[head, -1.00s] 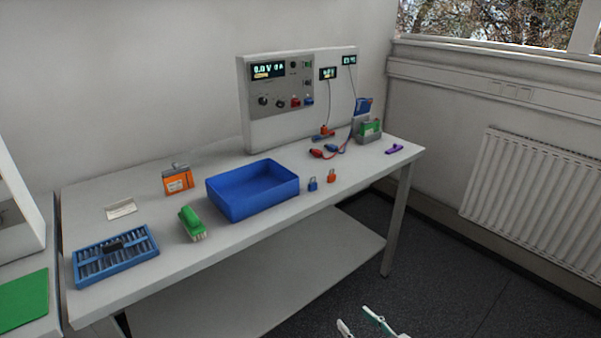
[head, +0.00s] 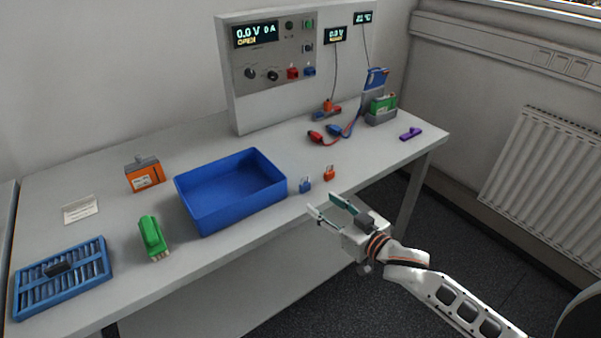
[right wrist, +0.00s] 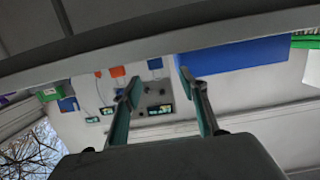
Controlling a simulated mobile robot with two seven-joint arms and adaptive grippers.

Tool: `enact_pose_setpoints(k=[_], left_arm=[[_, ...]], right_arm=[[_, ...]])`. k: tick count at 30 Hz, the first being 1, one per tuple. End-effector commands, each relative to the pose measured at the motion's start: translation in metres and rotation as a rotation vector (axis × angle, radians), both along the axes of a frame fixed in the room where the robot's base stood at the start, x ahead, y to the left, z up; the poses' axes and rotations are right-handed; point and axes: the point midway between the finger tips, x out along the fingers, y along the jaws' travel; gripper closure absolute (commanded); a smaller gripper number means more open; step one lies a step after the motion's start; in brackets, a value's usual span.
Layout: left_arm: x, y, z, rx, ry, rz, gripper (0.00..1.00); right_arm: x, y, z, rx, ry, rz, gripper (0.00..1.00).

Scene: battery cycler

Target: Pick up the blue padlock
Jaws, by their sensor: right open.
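The blue padlock (head: 305,185) stands on the bench near its front edge, just right of the blue tray. My right gripper (head: 324,204) is open and empty, in front of the bench edge, with its fingers pointing toward the padlock and apart from it. In the right wrist view, which looks upside down, the blue padlock (right wrist: 154,63) shows between and beyond the open fingers of my right gripper (right wrist: 159,82). My left gripper is not in view.
An orange padlock (head: 329,173) stands close to the right of the blue one. The blue tray (head: 240,212) stands to its left. Red and blue leads (head: 337,132) lie behind. The bench front edge (right wrist: 150,46) crosses the wrist view.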

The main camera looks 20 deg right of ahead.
Motion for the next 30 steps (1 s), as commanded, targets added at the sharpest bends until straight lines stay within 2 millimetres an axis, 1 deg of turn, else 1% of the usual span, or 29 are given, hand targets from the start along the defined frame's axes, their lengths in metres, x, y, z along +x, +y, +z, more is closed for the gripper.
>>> enact_pose_setpoints(k=[5,8,14,21,24,30], left_arm=[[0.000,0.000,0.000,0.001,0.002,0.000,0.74],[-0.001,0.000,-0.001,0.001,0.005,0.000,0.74],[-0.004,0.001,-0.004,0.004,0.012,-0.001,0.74],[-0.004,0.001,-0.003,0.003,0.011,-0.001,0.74],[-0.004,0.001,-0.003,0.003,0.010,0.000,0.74],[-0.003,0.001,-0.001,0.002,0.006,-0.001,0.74]], right_arm=[[0.005,0.001,0.005,0.004,-0.005,0.002,0.57],[0.014,0.003,0.004,0.005,-0.006,0.002,0.57],[0.032,0.008,0.000,0.003,-0.005,0.002,0.57],[0.064,0.013,-0.007,0.004,-0.006,0.001,0.57],[0.073,0.016,-0.010,0.004,-0.004,0.002,0.57],[0.078,0.018,-0.011,0.004,-0.004,0.002,0.57]])
